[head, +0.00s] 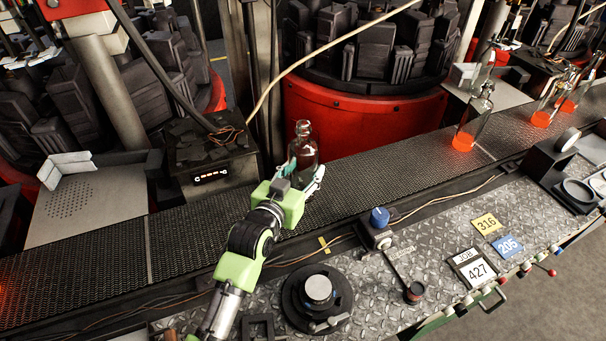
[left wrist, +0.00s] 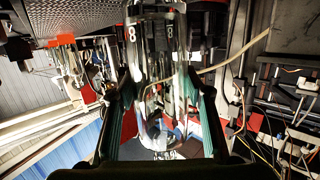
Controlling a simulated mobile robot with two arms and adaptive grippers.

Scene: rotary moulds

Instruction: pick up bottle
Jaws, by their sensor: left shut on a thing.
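A clear glass bottle (head: 303,146) stands roughly upright over the conveyor in the middle of the head view. My left gripper (head: 306,180), with a green body, is shut around its lower part. The gripper hides the bottle's base, so I cannot tell whether it touches the belt. In the left wrist view the same bottle (left wrist: 160,75) is seen through, between the two dark green-lined fingers (left wrist: 160,120). My right gripper is in neither view.
The dark mesh conveyor (head: 390,145) crosses the view. Bottles with glowing orange bases stand further right, the nearest one (head: 474,120) alone. Red rotary mould machines (head: 360,120) stand behind. A metal plate bench (head: 415,235) with a blue knob (head: 380,217) lies in front.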

